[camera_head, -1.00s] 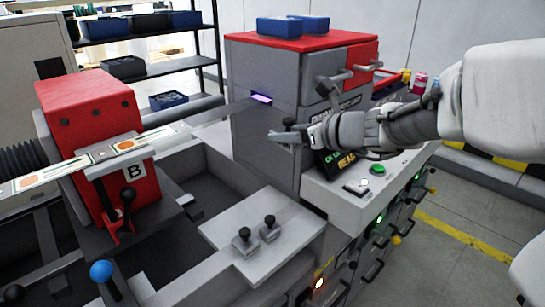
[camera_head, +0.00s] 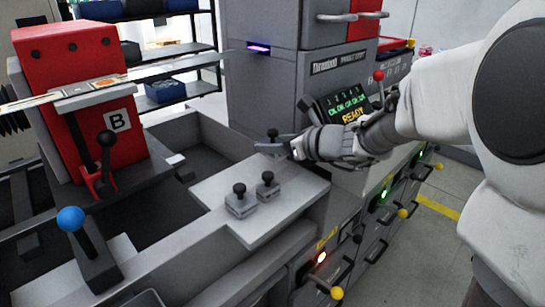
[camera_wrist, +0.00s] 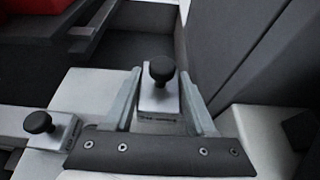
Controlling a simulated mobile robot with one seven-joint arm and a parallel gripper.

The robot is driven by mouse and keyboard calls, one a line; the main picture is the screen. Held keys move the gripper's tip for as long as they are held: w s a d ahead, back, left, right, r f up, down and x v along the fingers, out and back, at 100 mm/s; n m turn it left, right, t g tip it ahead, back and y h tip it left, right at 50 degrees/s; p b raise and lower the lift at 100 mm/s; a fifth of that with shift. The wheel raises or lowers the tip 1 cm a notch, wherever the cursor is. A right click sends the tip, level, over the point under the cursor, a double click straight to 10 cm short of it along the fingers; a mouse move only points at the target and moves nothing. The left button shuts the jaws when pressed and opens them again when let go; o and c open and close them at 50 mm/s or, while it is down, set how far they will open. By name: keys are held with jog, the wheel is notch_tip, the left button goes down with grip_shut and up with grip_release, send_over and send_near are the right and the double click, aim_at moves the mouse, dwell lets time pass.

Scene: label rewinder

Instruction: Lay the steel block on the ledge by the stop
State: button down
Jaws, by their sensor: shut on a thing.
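My gripper (camera_head: 270,147) is shut on a small steel block (camera_wrist: 158,101) with a round black knob on top. In the wrist view the block stands upright between the two pale fingers. In the head view its knob (camera_head: 272,133) shows, but the fingers hide most of its body. The gripper is over or just beyond the far end of a light grey ledge (camera_head: 292,203); I cannot tell the height gap. Two similar knobbed blocks sit side by side on this ledge, a left one (camera_head: 240,207) and a right one (camera_head: 267,192). I cannot pick out the stop.
A grey cabinet (camera_head: 258,95) with a READY display (camera_head: 350,112) stands behind my gripper. A red unit marked B (camera_head: 80,90) and a blue-knobbed lever (camera_head: 72,219) are at left. A dark recess (camera_head: 190,150) lies beyond the ledge. The ledge's near right part is bare.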

jog(key=shift+f+b, duration=0.9)
jog(key=shift+f, duration=1.5)
jog(key=shift+f, duration=0.2)
jog(key=shift+c, duration=1.1)
grip_release()
